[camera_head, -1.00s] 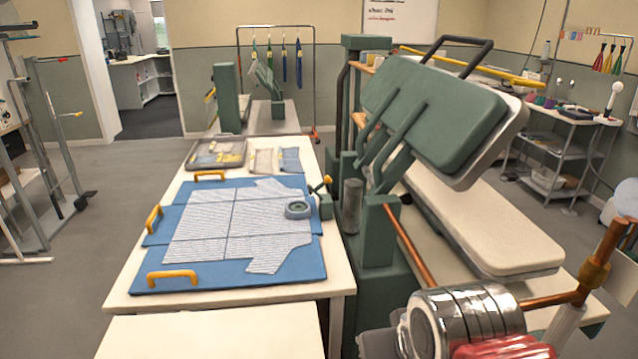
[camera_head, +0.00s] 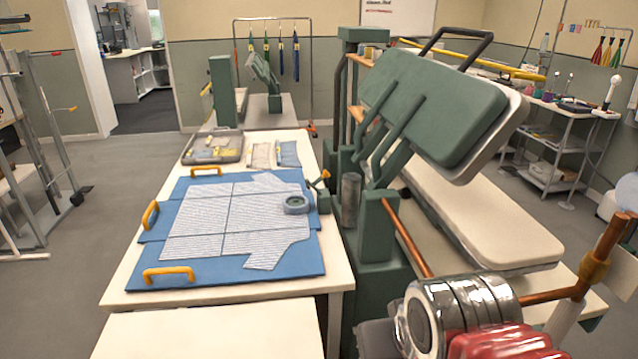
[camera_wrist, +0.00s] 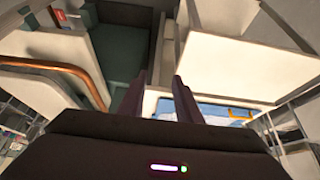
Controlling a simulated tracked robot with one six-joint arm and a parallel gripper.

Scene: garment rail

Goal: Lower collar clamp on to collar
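A striped pale shirt (camera_head: 225,225) lies flat on a blue board (camera_head: 290,275) with yellow handles. Part of the blue board (camera_wrist: 210,110) shows beyond the right finger. I cannot make out my gripper in the head view.
The green press (camera_head: 440,105) stands tilted open right of the board, above a padded white bed (camera_head: 480,220). A grey tray (camera_head: 213,148) and small packets (camera_head: 275,154) lie at the table's far end. A bare white tabletop (camera_head: 210,332) is in front.

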